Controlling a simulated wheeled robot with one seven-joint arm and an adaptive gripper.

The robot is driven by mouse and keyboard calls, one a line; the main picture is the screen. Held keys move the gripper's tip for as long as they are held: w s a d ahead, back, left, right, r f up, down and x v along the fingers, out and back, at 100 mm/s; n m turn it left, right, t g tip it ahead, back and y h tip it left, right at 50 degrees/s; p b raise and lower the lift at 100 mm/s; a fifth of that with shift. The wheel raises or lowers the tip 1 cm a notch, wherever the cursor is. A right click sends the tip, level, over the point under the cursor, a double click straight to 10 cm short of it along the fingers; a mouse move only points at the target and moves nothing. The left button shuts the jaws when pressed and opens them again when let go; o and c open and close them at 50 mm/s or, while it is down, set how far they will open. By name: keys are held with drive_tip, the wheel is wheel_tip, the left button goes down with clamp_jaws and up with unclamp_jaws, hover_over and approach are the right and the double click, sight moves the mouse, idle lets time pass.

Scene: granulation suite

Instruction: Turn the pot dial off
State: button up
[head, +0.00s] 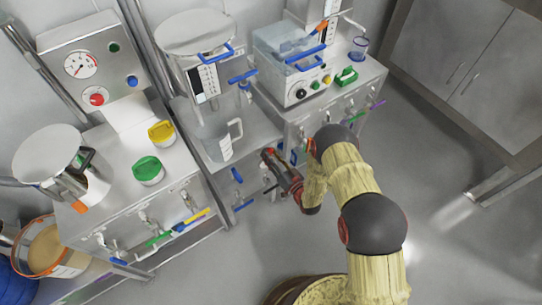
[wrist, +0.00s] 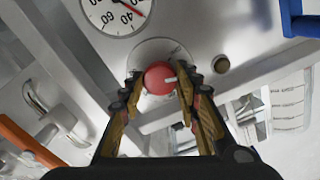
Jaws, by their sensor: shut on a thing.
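A round red dial (wrist: 159,78) with a short white mark sits on a pale round plate on a metal panel in the wrist view. The mark points to the right in that view. My gripper (wrist: 163,88) has one finger on each side of the dial and is shut on it. A round white gauge (wrist: 115,10) with a red needle is just above the dial in the wrist view. In the head view my gripper (head: 281,170) is at the front of the middle unit, and I cannot make out the held dial there.
A clear jug (head: 217,141) stands on the middle unit, above my gripper. A left panel has another red knob (head: 95,97) and gauge (head: 81,64). Blue handles (head: 236,175) and pipes jut from the unit fronts. The floor (head: 450,240) at right is clear.

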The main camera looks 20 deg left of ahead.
drive_tip(key=shift+n+b, duration=1.6)
drive_tip(key=shift+n, duration=3)
drive_tip(key=o, duration=1.1)
drive_tip(key=shift+c, duration=0.2)
drive_tip(key=shift+o, duration=0.5)
drive_tip(key=v, duration=1.2)
